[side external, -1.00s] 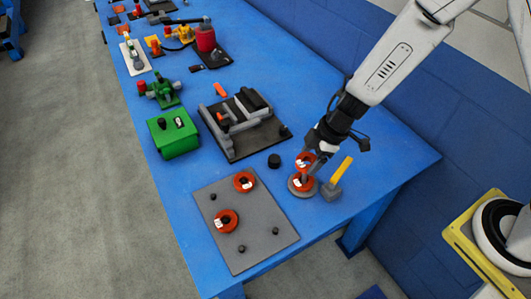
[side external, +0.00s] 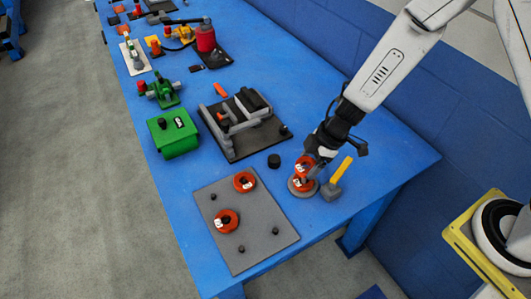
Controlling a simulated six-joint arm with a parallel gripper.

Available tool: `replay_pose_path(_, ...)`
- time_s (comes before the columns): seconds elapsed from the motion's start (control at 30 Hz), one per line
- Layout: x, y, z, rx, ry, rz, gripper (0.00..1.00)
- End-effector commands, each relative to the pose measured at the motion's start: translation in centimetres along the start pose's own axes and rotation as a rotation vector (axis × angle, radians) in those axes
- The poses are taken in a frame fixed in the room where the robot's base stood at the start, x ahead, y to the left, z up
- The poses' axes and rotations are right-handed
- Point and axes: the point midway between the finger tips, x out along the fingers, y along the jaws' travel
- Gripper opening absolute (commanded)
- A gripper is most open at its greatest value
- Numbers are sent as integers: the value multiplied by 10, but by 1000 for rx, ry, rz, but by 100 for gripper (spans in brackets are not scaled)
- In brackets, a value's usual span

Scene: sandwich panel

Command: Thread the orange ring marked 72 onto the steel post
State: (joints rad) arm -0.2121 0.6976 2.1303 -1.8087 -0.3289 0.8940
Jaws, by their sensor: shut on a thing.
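My gripper (side external: 310,162) is at the right of the blue table, shut on an orange ring (side external: 301,164) with a white label. It holds the ring above a round grey base (side external: 293,189). Another orange ring (side external: 304,185) with a white label appears to lie on that base. The steel post is not clearly visible; the rings and gripper cover the middle of the base. I cannot tell whether the held ring is around the post. The label numbers are too small to read.
A grey plate (side external: 254,238) at the front carries two more orange rings (side external: 244,181) and (side external: 226,220) and small dark pegs. A yellow-handled mallet (side external: 338,178) stands close right of the base. A black knob (side external: 274,160) and a dark fixture board (side external: 240,153) lie to the left.

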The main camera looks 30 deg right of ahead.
Motion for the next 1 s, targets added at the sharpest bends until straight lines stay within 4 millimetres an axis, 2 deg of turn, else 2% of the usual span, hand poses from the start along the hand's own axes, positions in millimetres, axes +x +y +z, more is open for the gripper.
replay_pose_path(1.0,8,0,4,0,-1,1,22)
